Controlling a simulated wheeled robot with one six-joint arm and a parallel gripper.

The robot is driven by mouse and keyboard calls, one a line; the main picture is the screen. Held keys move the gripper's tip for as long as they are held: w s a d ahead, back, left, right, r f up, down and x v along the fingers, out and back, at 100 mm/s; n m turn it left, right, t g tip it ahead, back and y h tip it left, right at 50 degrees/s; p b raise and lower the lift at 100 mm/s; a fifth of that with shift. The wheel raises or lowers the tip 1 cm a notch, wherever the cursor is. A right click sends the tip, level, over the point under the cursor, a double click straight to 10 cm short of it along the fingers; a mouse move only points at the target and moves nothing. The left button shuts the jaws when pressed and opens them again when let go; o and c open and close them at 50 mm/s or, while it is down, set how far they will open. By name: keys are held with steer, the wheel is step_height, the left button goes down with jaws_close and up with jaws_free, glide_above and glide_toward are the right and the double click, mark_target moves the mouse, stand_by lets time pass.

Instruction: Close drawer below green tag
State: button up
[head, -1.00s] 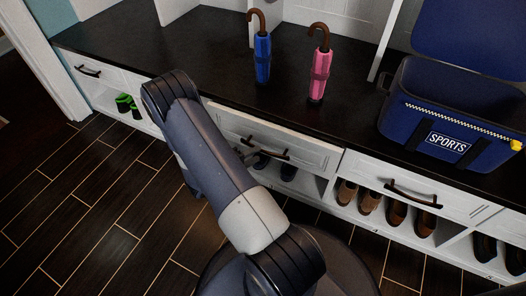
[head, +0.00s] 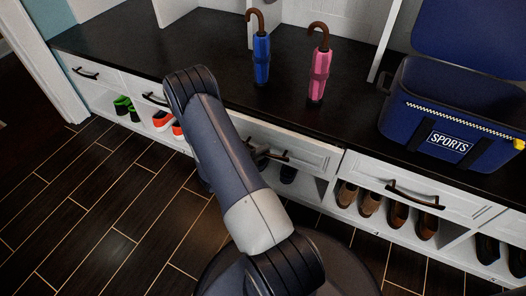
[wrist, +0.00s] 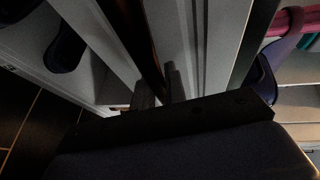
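No green tag shows in either view. In the head view, the third drawer from the left (head: 312,155) is partly behind my arm, and its front looks slightly proud of the counter edge. Its dark handle (head: 278,156) is visible. My gripper (head: 260,153) is at the left part of this handle, mostly hidden by my arm. In the wrist view, the gripper fingers (wrist: 157,90) are close to a pale drawer front (wrist: 205,45) and a dark handle bar (wrist: 140,40). Whether they grip it is too dark to tell.
Other drawers, left (head: 108,82) and right (head: 425,190), look closed. Shoes sit in cubbies below. A blue umbrella (head: 262,60), a pink umbrella (head: 319,75) and a blue sports bag (head: 440,115) stand on the dark counter (head: 200,55). The wood floor (head: 90,200) at left is clear.

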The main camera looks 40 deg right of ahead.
mark_target(268, 142)
jaws_close()
steer(key=d, duration=0.1)
steer(key=w+d, duration=0.1)
steer(key=d, duration=0.2)
steer(key=shift+w, duration=0.4)
steer(key=shift+o, duration=2.4)
jaws_free()
steer(key=shift+d+r, duration=0.1)
steer(key=a+r+p, duration=0.1)
steer(key=a+p, duration=0.2)
steer(key=a, duration=0.7)
steer(key=shift+a+r+p, duration=0.3)
steer(key=shift+a, duration=0.1)
